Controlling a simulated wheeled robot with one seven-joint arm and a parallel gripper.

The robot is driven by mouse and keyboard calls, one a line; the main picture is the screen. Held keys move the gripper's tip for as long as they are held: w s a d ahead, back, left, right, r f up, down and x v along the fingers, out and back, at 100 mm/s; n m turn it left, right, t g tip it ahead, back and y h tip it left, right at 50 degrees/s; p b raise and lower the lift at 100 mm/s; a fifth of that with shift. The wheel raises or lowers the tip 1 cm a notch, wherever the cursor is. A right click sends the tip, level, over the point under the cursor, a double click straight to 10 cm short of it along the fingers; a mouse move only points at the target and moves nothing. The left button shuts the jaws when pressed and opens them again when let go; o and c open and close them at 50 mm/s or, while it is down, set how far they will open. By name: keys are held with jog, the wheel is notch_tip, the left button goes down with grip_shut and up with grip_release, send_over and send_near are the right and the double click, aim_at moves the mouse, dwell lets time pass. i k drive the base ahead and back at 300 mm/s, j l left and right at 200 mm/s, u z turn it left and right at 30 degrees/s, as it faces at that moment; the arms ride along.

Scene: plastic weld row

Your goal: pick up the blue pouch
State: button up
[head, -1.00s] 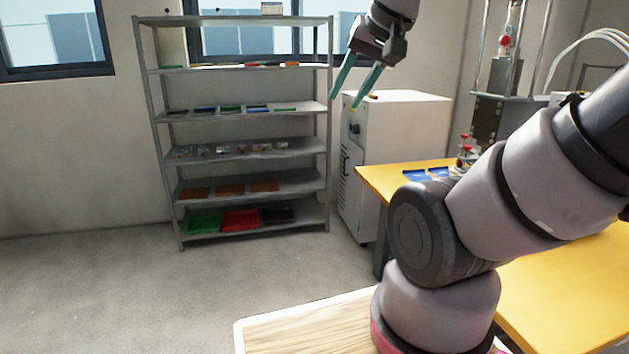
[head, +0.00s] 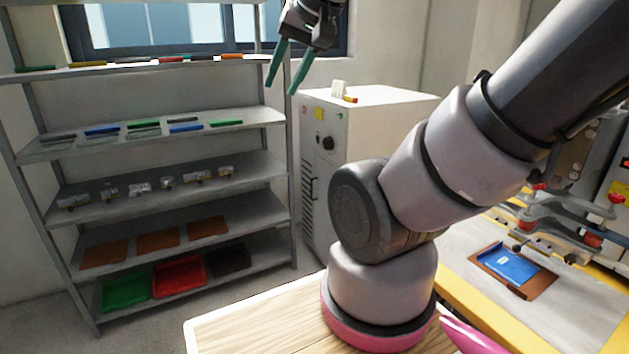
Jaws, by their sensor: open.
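A flat blue pouch (head: 507,264) with a small white label lies on a brown plate (head: 541,290) on the yellow-edged worktable at the right. My gripper (head: 282,88) is raised at the upper middle, in front of the window and shelf. Its two green fingers point down and stand apart, with nothing between them. It is far to the left of the pouch and well above it. My arm link crosses the view between them and hides part of the table.
A metal shelf (head: 230,197) at the left holds flat coloured items, small metal parts, brown plates and green, red and black trays. A white cabinet (head: 372,130) stands beside it. Red-handled clamps (head: 575,208) stand behind the pouch.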

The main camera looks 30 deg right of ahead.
aim_at(508, 265)
jog(key=i, duration=1.1)
jog(key=i+z, duration=0.4)
jog(key=i+j+z, duration=0.15)
jog(key=z, duration=0.25)
jog(key=i+j+z, duration=0.1)
jog(key=z, duration=0.35)
jog(key=i+j+z, duration=0.2)
jog(key=z, duration=0.3)
jog(key=i+j+z, duration=0.1)
jog(key=z, duration=0.35)
jog(key=j+z, duration=0.35)
jog(key=z, duration=0.15)
jog(key=j+z, duration=0.35)
jog(key=z, duration=0.15)
jog(key=j+z, duration=0.45)
jog(key=k+l, duration=0.05)
